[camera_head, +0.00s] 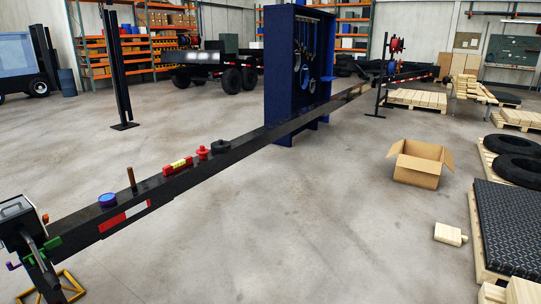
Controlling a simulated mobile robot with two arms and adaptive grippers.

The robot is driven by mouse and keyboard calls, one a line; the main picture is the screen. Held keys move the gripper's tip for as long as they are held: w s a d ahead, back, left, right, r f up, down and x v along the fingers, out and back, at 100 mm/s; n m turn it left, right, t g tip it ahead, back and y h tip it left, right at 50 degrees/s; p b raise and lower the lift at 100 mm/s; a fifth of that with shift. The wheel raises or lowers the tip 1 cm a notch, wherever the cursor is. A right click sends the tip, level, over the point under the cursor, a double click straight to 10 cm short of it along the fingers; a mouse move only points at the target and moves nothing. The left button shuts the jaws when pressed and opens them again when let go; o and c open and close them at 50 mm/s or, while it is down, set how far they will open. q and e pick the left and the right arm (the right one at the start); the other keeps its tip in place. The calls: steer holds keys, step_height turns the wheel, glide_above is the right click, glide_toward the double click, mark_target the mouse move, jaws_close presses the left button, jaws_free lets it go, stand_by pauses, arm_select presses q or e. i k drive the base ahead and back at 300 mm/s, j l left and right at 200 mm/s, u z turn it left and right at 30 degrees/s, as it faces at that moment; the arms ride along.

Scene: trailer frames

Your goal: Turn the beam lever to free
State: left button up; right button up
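A long black beam (235,152) with a red-and-white reflective strip (124,217) runs from the lower left toward the back right. A thin brown upright rod (131,178) stands on its near part; I cannot tell whether this is the beam lever. A grey curved handle-like part (31,250) and a green piece (50,243) sit at the beam's near end, beside a dark boxy unit (17,218). No part is clearly marked as the lever, and its setting cannot be read. Neither of my grippers is in view.
On the beam are a blue round item (107,200), a red level (178,165), a small red item (203,153) and a black ring (220,147). A blue tool cabinet (294,75) stands behind the beam. An open cardboard box (417,174) is at right; floor between is clear.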

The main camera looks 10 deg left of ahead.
mark_target(45, 220)
steer(key=i+l+u, duration=0.1)
steer(key=i+u, duration=0.4)
steer(key=i+l+u, duration=0.2)
steer(key=u, duration=0.25)
steer(key=i+l+u, duration=0.35)
steer(key=u, duration=0.15)
steer(key=i+l+u, duration=0.25)
steer(key=l+u, duration=0.25)
steer(key=i+l+u, duration=0.15)
steer(key=l+u, duration=0.8)
steer(key=l, duration=0.15)
steer(key=i+u, duration=0.15)
steer(key=u, duration=0.6)
steer(key=i+l+u, duration=0.45)
steer(key=l, duration=0.2)
steer(key=l+u, duration=0.25)
steer(key=l, duration=0.15)
steer(key=i+l+u, duration=0.25)
steer(key=l, duration=0.15)
steer(key=k, duration=0.1)
